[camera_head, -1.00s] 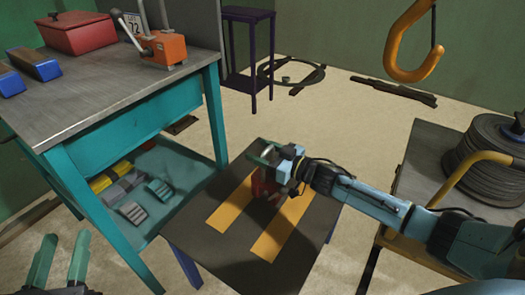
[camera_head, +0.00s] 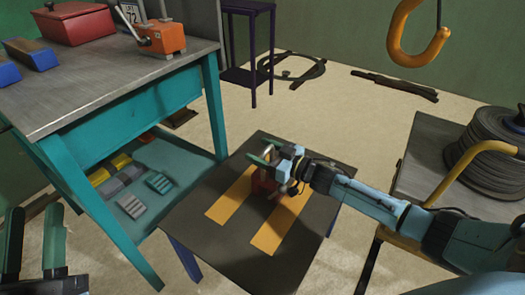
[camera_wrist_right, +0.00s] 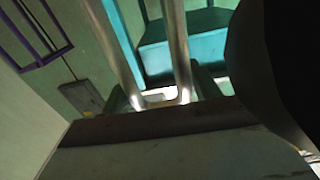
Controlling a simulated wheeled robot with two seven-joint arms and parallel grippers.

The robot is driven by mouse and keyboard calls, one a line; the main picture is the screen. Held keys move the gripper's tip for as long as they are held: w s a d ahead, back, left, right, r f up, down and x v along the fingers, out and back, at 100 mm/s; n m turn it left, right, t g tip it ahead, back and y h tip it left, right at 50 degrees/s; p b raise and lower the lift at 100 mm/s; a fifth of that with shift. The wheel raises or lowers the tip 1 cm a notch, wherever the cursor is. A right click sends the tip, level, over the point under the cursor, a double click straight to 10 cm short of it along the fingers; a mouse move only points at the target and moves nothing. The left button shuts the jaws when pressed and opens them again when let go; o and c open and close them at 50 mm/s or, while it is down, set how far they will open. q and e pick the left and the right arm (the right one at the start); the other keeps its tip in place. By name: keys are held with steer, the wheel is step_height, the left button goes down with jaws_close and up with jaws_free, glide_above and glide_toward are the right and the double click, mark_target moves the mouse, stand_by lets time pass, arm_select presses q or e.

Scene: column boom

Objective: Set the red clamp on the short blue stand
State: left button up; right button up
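The red clamp (camera_head: 258,183) stands on the dark top of the short blue stand (camera_head: 208,243), between and partly over two yellow strips. My right gripper (camera_head: 265,155) is at the clamp's upper part and hides some of it. Its green fingers look apart, on either side of a grey metal bar of the clamp. In the right wrist view, this bar (camera_wrist_right: 182,60) is a shiny U-shaped loop between the finger ends; contact is hard to tell. My left gripper (camera_head: 34,243) is open and empty at the lower left.
A teal workbench (camera_head: 110,95) on the left holds a red box (camera_head: 77,23), blue blocks and an orange device (camera_head: 163,38). A yellow hook (camera_head: 418,45) hangs at the upper right. A cable reel (camera_head: 487,155) sits on a cart at right.

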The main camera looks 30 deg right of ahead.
steer(key=shift+o, duration=1.4)
steer(key=shift+s+d+r, duration=0.1)
steer(key=shift+s+d, duration=0.15)
steer(key=shift+s, duration=0.2)
steer(key=p+v, duration=0.4)
steer(key=v, duration=0.7)
steer(key=s+a+r+m+h, duration=0.1)
steer(key=s+a+m+h, duration=0.15)
steer(key=a, duration=0.85)
arm_select(q)
step_height(320, 180, down, 14)
steer(key=a+g+y, duration=0.2)
steer(key=g+y, duration=0.1)
steer(key=g, duration=0.7)
steer(key=shift+a+f+y, duration=0.25)
steer(key=shift+a+y, duration=0.05)
steer(key=shift+a, duration=0.05)
arm_select(e)
steer(key=s+a+r+g+h, duration=0.3)
steer(key=s+a+r, duration=0.2)
steer(key=s+r, duration=0.2)
steer(key=s+m, duration=0.1)
steer(key=s, duration=0.1)
steer(key=shift+s, duration=0.4)
steer(key=shift+a+h, duration=0.1)
steer(key=shift+h, duration=0.15)
